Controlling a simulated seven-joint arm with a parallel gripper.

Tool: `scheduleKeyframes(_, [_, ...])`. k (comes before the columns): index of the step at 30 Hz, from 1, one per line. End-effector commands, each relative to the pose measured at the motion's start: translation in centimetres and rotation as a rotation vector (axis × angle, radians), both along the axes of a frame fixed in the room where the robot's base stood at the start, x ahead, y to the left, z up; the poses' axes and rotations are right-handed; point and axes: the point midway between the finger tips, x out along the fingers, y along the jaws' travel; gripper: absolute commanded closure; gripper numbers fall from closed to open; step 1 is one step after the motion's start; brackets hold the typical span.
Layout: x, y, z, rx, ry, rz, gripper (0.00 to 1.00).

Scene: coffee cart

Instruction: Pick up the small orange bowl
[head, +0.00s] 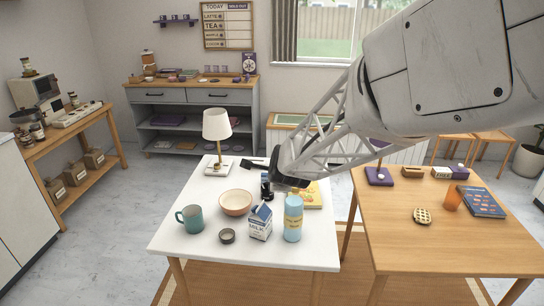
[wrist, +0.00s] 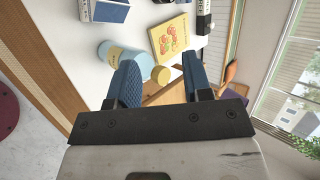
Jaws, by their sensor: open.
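The small orange bowl (head: 236,203) stands upright on the white table (head: 185,253), left of the milk carton and right of the teal mug. It looks pale orange and its inside appears empty. The wrist view does not show it. My gripper (head: 257,174) is above the white table, behind and to the right of the bowl, and apart from it. In the wrist view my gripper's two blue fingers (wrist: 157,72) are spread with nothing held between them.
Near the bowl are a teal mug (head: 191,219), a small dark cup (head: 227,236), a milk carton (head: 261,223), a light blue bottle (head: 293,218) and a lamp (head: 217,127). A yellow book (wrist: 170,36) lies beyond the bottle. A wooden table (head: 400,248) stands right.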

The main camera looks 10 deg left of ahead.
Motion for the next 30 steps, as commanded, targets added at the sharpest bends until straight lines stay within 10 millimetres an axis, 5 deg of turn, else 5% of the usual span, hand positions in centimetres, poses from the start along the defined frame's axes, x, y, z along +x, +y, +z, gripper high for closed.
scheduleKeyframes(9, [6.0, 10.0, -8.4, 0.389, -0.023, -0.318, 0.55])
scheduleKeyframes(18, [8.1, 18.1, -17.1, 0.762, -0.042, -0.574, 0.55])
scheduleKeyframes(24, [8.1, 20.9, -20.7, 0.923, -0.053, -0.665, 0.55])
scheduleKeyframes(30, [8.0, 21.5, -21.7, 0.971, -0.055, -0.692, 0.55])
